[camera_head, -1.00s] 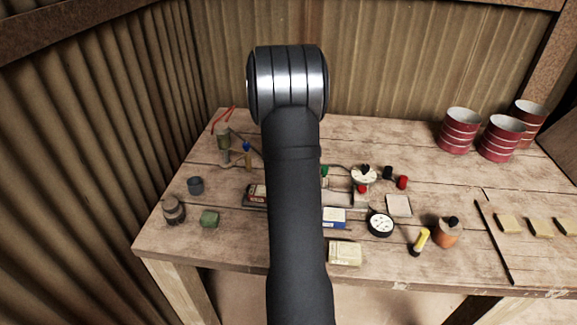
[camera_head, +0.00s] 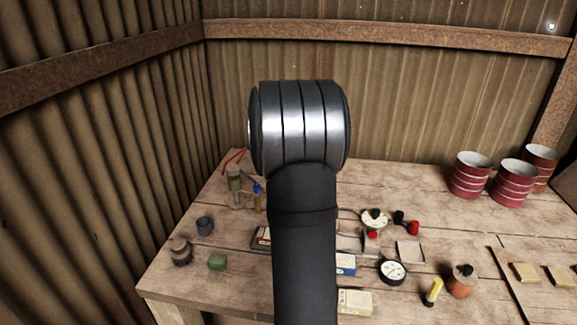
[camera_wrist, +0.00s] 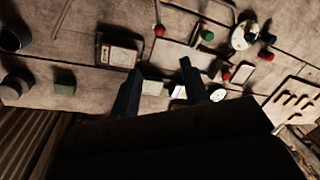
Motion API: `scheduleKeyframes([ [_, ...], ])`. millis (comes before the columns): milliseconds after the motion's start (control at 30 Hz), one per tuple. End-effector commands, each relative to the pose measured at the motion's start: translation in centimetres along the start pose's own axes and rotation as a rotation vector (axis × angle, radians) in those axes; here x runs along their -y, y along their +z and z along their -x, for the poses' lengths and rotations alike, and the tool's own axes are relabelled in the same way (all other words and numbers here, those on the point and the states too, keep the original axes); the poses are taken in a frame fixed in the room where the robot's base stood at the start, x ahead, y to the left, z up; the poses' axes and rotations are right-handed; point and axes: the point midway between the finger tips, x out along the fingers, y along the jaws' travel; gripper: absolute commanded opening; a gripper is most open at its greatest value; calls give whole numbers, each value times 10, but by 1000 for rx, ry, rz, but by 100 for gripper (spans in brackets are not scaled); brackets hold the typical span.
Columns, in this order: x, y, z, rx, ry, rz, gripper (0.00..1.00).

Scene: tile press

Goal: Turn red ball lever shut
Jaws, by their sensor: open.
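A small red ball (camera_wrist: 159,30) at the end of a thin rod shows at the top middle of the wrist view, left of a green ball (camera_wrist: 207,35). I take it for the red ball lever; my arm hides this spot in the head view. My gripper (camera_wrist: 161,68) is open, its two dark fingers apart and nothing held between them. In the picture the fingertips lie below the red ball; the height gap cannot be told. Another red knob (camera_head: 372,235) sits below a white dial with a black knob (camera_head: 375,219).
A tray with a boxed label (camera_wrist: 119,50) lies left of the fingers. A gauge (camera_head: 393,271), yellow bottle (camera_head: 432,291) and orange jar (camera_head: 461,283) stand at the front right. Red cans (camera_head: 515,183) stand at the back right. A green block (camera_head: 217,261) lies at the left.

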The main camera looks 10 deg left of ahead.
Motion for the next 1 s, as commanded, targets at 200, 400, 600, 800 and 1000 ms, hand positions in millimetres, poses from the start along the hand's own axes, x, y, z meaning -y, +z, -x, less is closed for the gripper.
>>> scheduleKeyframes([
  [200,0,0,14,-1,1,1,42],
  [400,0,0,14,-1,1,1,42],
  [600,1,0,10,-2,-3,44,11],
  [800,11,1,-10,-9,-27,345,0],
  [1000,25,1,-36,-28,-57,773,0],
])
